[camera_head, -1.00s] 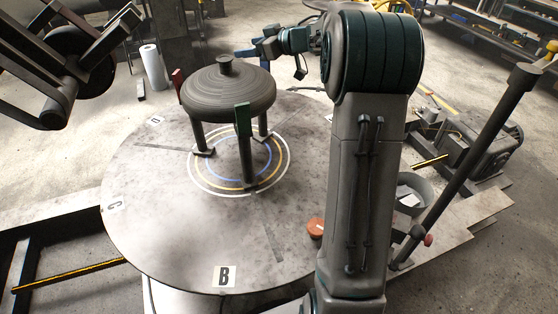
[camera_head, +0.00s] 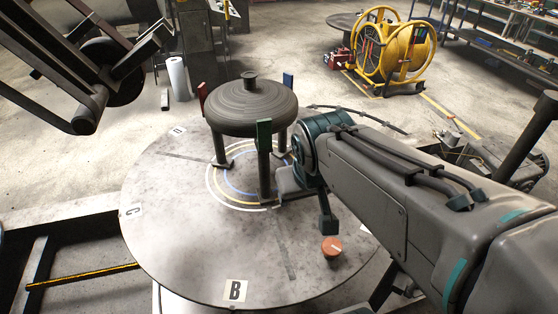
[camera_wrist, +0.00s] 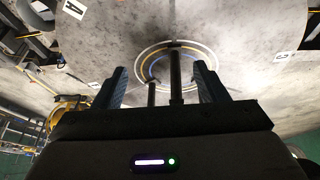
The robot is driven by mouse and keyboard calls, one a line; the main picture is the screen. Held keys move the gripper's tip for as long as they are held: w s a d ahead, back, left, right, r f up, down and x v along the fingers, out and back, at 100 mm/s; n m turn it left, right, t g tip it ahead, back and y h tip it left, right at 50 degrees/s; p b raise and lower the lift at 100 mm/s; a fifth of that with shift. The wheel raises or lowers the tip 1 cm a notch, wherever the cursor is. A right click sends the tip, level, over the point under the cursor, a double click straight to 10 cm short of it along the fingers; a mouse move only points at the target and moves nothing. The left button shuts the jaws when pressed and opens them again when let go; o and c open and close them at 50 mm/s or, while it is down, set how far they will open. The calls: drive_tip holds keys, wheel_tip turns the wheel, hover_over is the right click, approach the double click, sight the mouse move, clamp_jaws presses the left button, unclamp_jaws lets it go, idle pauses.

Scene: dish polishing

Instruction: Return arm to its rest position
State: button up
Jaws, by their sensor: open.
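My arm (camera_head: 390,190) reaches in from the right in the head view, with its teal wrist joint (camera_head: 318,140) just right of the dish stand. My gripper (camera_wrist: 157,82) is open in the wrist view, its two dark blue fingers wide apart with nothing held between them. Dark posts show beyond the fingers, apart from them. The round grey dish (camera_head: 250,115) rests on several upright supports with coloured tops, over the ringed middle of the round table (camera_head: 175,235).
A dark metal frame (camera_head: 75,60) hangs at the upper left. A yellow reel (camera_head: 395,50) stands on the floor behind. The table's front left is clear.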

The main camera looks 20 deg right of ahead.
drive_tip(key=shift+g+y, duration=0.4)
drive_tip(key=shift+g, duration=0.2)
drive_tip(key=s, duration=0.1)
drive_tip(key=s+a+f, duration=0.1)
drive_tip(key=s, duration=0.1)
drive_tip(key=shift+s+a+f, duration=0.15)
drive_tip(key=shift+a+f, duration=0.1)
drive_tip(key=shift+a, duration=0.1)
